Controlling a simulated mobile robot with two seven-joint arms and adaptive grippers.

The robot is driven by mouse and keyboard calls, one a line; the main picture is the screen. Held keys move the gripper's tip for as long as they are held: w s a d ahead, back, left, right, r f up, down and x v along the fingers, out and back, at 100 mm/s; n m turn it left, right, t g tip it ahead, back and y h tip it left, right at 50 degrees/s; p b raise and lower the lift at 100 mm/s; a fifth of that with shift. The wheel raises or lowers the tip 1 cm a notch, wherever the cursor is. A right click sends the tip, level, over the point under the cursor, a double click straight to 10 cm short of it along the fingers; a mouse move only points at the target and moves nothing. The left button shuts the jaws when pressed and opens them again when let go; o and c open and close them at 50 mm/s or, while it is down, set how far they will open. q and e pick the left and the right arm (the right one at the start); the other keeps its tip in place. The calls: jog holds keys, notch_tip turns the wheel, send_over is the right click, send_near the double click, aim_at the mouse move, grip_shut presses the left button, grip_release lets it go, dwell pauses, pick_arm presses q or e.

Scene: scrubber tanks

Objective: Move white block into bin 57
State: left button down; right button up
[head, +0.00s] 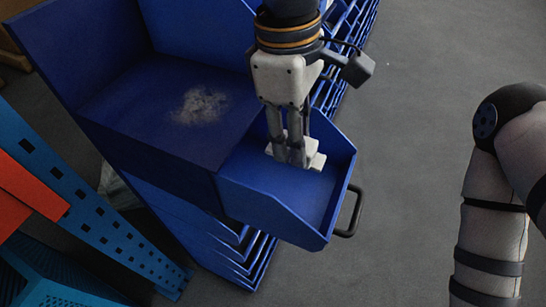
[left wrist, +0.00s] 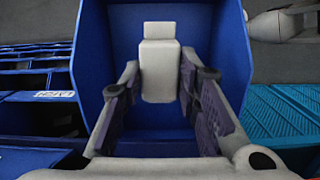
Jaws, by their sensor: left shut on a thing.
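My left gripper (head: 288,158) points down inside an open blue bin (head: 272,207) at the end of the blue rack. It is shut on the white block (head: 315,161), whose edges show on both sides of the fingertips. In the left wrist view the block (left wrist: 160,70) sits between the two fingers, with the blue bin walls around it. I cannot tell whether the block touches the bin floor. No number 57 is readable on this bin. My right gripper is out of view.
A blue flat surface (head: 130,110) with a pale, powdery patch lies left of the bin. A black handle (head: 351,212) sticks out at the bin's right. Light blue perforated beams (head: 95,210) and orange parts stand at left. Grey floor (head: 420,110) is open at right, beside my right arm.

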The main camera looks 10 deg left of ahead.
pick_arm(q)
notch_tip(320, 180, down, 10)
jog(key=shift+s+d+r+b, duration=0.1)
jog(key=shift+s+b, duration=0.05)
jog(key=shift+b, duration=0.3)
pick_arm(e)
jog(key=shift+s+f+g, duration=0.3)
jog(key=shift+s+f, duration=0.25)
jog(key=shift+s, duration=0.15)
pick_arm(q)
jog(key=c, duration=1.2)
grip_release()
jog(key=shift+f, duration=0.2)
jog(key=r, duration=0.4)
jog(key=a+r, duration=0.1)
jog(key=r, duration=0.3)
jog(key=r+p, duration=0.1)
jog(key=r, duration=0.3)
jog(key=shift+w+a+r, duration=0.15)
jog(key=shift+w+a, duration=0.05)
jog(key=shift+w, duration=0.05)
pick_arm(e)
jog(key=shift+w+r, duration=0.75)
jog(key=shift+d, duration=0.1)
